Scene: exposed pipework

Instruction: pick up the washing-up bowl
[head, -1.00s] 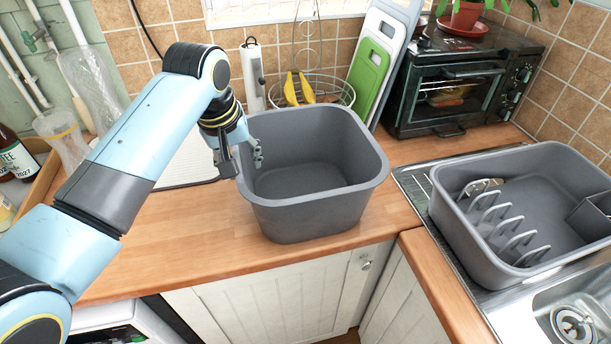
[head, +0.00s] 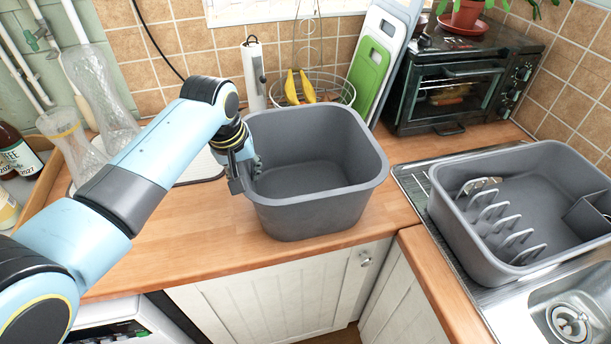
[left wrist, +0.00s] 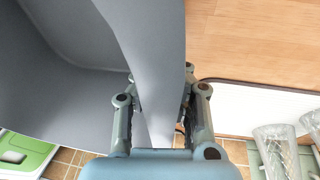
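The grey washing-up bowl (head: 310,215) stands upright on the wooden worktop, left of the sink. It looks empty. My left gripper (head: 247,178) is at its left wall, one finger inside and one outside. In the left wrist view the bowl's pale rim (left wrist: 150,45) runs between the two fingers (left wrist: 160,100) and fills the gap; the gripper looks shut on it. The fingertips are partly hidden by the rim. My right gripper is not in view.
A second grey tub with a plate rack (head: 465,235) sits by the sink (head: 575,310). Behind the bowl are a wire fruit basket with bananas (head: 300,88), chopping boards (head: 372,75) and a mini oven (head: 455,85). Glass vases (head: 95,90) stand at left. Worktop in front is clear.

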